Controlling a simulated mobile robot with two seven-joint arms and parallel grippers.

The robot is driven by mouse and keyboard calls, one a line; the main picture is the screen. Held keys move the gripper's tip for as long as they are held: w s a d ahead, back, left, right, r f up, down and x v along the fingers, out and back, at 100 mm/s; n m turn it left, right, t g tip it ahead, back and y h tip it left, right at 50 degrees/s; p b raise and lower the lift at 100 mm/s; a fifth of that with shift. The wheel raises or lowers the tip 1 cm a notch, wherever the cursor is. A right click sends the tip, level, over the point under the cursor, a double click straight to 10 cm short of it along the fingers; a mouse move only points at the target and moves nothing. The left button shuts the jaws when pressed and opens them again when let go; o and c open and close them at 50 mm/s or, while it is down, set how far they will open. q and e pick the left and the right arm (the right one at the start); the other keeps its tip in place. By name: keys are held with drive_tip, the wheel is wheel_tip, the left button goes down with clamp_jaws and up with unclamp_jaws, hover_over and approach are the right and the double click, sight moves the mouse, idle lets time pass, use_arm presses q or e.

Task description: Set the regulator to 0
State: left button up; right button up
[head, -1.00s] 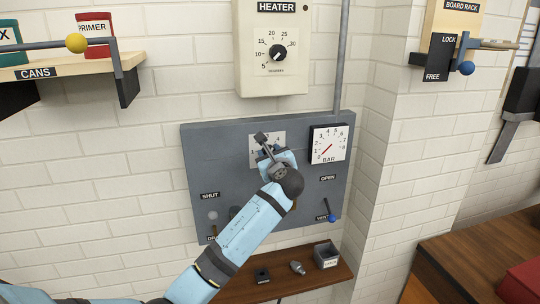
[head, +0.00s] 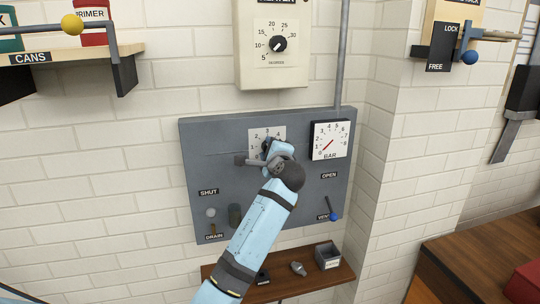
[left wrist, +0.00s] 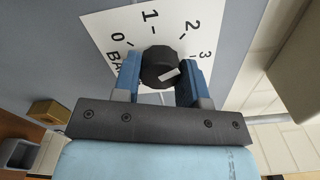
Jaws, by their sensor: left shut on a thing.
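The regulator is a black round knob (left wrist: 158,62) on a white scale plate (left wrist: 101,23) numbered 0 to 3 in the left wrist view. The plate also shows on the grey panel in the head view (head: 280,132). The knob's white mark sits on its lower right, on the side away from the 0. My left gripper (left wrist: 160,78) is shut on the knob, with one blue finger on each side. In the head view it (head: 268,148) covers the knob and the lower part of the scale. My right gripper is not in view.
A BAR gauge (head: 338,132) with a red needle is right of the knob. The heater box (head: 258,72) is above. A blue-tipped VENT lever (head: 333,216) and DRAIN handle sit lower on the panel. A small wooden shelf (head: 285,287) with small parts is below.

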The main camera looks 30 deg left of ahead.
use_arm(q)
drive_tip(key=shift+f+n+b, duration=0.1)
drive_tip(key=shift+n+b, duration=7.3)
drive_tip(key=shift+n, duration=3.6)
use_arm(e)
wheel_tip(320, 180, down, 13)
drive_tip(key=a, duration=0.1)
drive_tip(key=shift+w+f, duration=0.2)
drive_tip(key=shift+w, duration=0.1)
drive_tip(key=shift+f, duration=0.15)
use_arm(q)
drive_tip(key=o, duration=0.9)
